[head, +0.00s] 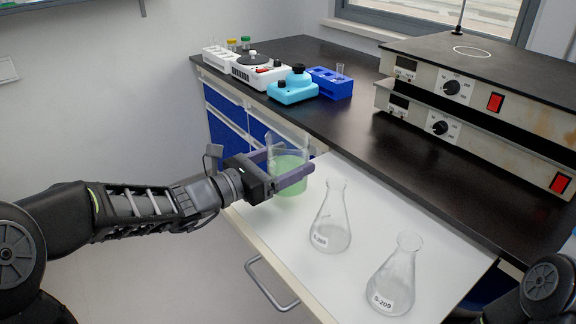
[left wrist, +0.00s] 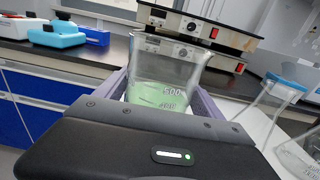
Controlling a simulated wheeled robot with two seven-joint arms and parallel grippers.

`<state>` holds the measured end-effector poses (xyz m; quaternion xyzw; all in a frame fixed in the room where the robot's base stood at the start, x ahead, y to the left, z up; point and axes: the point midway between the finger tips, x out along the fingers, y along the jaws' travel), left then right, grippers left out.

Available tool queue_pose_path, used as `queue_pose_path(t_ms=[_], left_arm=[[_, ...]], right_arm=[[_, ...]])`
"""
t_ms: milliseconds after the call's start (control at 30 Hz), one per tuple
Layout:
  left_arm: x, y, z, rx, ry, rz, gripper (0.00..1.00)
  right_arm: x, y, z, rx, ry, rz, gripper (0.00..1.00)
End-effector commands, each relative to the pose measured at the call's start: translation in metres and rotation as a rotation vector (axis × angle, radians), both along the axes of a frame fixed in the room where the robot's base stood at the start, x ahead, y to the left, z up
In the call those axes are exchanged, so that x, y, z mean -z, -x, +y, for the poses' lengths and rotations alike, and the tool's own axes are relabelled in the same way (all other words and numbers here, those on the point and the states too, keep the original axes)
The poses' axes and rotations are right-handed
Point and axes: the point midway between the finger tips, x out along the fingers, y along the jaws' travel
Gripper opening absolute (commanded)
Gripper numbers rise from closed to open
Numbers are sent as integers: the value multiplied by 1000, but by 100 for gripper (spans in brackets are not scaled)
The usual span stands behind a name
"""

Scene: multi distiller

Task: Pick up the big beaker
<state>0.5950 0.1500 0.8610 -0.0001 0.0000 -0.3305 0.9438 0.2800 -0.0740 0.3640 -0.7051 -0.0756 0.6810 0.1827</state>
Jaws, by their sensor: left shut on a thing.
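The big beaker (head: 288,172) is clear glass with green liquid in its lower part. It is at the far left end of the white pull-out surface in the head view. My left gripper (head: 291,172) is shut on the beaker, with one finger on each side. In the left wrist view the beaker (left wrist: 165,75) stands upright between the fingers, and its 500 mark shows. I cannot tell whether its base touches the white surface. My right gripper is not in view; only part of my right arm shows at the lower right of the head view.
Two conical flasks, one in the middle (head: 331,222) and one nearer (head: 394,280), stand on the white surface (head: 440,235). The black bench (head: 400,150) behind holds stacked hotplates (head: 470,95), a blue rack (head: 331,83), a light-blue device (head: 293,88) and a white device (head: 258,70).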

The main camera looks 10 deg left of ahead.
Motion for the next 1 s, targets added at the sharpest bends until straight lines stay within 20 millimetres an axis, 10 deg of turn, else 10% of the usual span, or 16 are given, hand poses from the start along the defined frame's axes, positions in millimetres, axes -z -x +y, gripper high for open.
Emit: queue_pose_path(t_ms=[1000], left_arm=[[-69, 0, -1, 1, 2, -4, 9]], right_arm=[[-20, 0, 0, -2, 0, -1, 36]])
